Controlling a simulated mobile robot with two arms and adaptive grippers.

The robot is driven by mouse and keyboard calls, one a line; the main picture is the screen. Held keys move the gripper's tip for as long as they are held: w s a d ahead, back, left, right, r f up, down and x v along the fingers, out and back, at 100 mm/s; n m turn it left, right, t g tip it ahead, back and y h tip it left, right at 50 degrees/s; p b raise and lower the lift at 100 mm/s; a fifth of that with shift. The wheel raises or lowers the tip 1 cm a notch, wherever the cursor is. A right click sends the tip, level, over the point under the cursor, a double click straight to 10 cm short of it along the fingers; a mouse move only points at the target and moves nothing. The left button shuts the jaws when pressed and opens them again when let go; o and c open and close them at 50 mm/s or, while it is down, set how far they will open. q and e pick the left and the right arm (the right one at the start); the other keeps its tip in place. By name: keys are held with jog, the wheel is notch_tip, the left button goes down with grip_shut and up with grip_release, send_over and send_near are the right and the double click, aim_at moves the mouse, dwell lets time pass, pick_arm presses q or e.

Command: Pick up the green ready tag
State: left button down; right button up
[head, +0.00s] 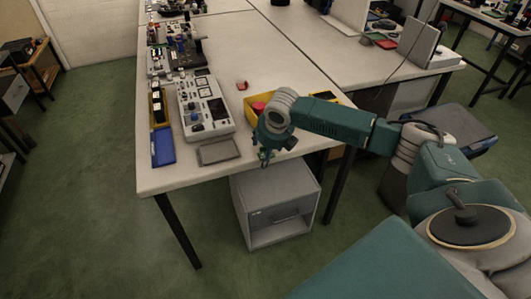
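I cannot make out a green ready tag in the head view. My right gripper (265,161) hangs at the front edge of the near table, pointing down, beside a yellow tray. It is small and dark here, so I cannot tell whether its fingers are open or shut. My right arm comes in from the right and hides part of the tray and the table's front right corner. My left gripper is not in view.
The near table (225,65) holds a grey instrument panel (206,108), a blue bin (163,148), a grey flat pad (218,151), a small red item (242,85) and the yellow tray (249,101) with a red thing inside. A grey cabinet (262,200) stands below.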

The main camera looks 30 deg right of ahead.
jog(key=shift+c, duration=0.3)
jog(key=c, duration=1)
jog(key=shift+o, duration=0.2)
jog(key=shift+r, duration=0.1)
